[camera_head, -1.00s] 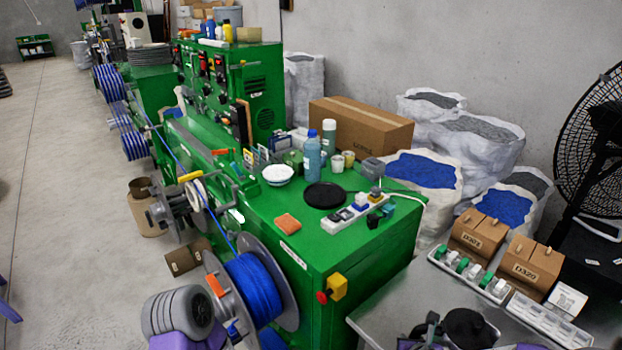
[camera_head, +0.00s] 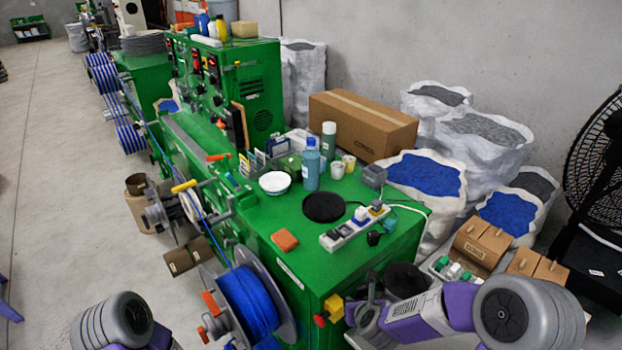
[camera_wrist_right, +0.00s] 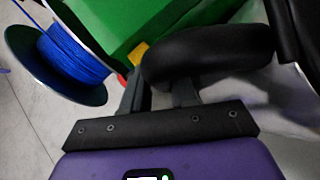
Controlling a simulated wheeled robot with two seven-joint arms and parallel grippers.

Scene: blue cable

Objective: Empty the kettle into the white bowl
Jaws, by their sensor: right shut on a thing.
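The white bowl (camera_head: 274,182) stands upright on the green machine top in the head view. The dark kettle (camera_head: 406,279) is at the machine's front right corner, partly hidden by my right arm. In the right wrist view, a rounded black part of the kettle (camera_wrist_right: 208,55) lies at my right fingertips. My right gripper (camera_wrist_right: 160,92) is shut on the kettle; the exact grip is hard to see. In the head view the kettle is well to the right of and nearer than the bowl. My left gripper is out of view; only part of the left arm shows.
A blue bottle (camera_head: 311,165), a green bottle (camera_head: 329,140) and small cups stand right of the bowl. A black round plate (camera_head: 324,208), an orange sponge (camera_head: 285,240) and a white power strip (camera_head: 355,228) lie nearer. The blue cable spool (camera_head: 248,302) is at the front left.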

